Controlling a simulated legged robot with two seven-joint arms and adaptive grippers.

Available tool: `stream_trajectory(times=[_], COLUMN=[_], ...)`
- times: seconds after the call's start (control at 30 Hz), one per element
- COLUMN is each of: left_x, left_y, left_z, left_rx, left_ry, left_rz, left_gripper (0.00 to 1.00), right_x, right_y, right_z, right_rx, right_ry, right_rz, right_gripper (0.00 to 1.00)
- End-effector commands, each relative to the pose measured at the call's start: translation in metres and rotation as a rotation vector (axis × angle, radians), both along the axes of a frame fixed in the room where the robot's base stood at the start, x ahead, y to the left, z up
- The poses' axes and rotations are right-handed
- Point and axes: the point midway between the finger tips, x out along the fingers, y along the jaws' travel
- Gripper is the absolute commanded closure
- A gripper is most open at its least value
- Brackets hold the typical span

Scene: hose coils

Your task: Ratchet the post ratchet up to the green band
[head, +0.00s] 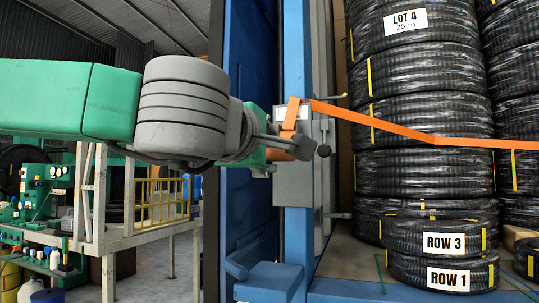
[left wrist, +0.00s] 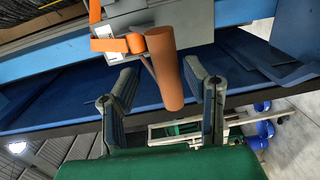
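The post ratchet (head: 293,185) is a grey unit on the blue post (head: 298,50), with an orange strap (head: 400,128) running off to the right. A pale panel sits at its top; its markings are too small to read, and I cannot make out a green band. My left gripper (head: 290,145) is at the ratchet, partly hiding it. In the left wrist view the ratchet's orange handle (left wrist: 169,65) points between the two spread fingers of the left gripper (left wrist: 163,78). There is a gap on each side, so the gripper is open. My right gripper is not in view.
Stacks of black hose coils (head: 425,120) with yellow ties stand right of the post, marked LOT 4, ROW 3 and ROW 1. A blue step-like part (head: 268,280) sits low by the post. A pale platform (head: 150,235) and green machine stand at left.

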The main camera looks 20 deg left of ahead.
Motion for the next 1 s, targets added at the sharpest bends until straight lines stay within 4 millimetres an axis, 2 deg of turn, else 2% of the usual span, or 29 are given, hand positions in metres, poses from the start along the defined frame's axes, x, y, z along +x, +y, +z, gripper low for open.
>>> stream_trajectory(times=[0.13,0.27,0.37,0.7,0.9,1.0], left_x=[0.008,0.005,-0.010,-0.084,-0.112,-0.120], left_y=[0.001,0.002,0.002,0.005,0.006,0.006], left_z=[-0.003,-0.003,0.000,0.004,0.005,0.005], left_rx=[-0.001,-0.001,-0.001,-0.001,-0.002,-0.001], left_ry=[0.008,0.007,0.002,-0.004,-0.002,-0.001], left_rz=[0.003,0.004,0.003,0.001,0.002,0.002], left_gripper=[0.59,0.59,0.59,0.59,0.59,0.59], right_x=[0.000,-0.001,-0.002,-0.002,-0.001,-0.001], right_y=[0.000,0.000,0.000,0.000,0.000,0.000], right_z=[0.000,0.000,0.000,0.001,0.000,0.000], right_rx=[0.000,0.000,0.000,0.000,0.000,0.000], right_ry=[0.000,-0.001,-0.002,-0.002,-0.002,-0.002], right_rz=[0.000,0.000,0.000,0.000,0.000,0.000], right_gripper=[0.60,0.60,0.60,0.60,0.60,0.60])
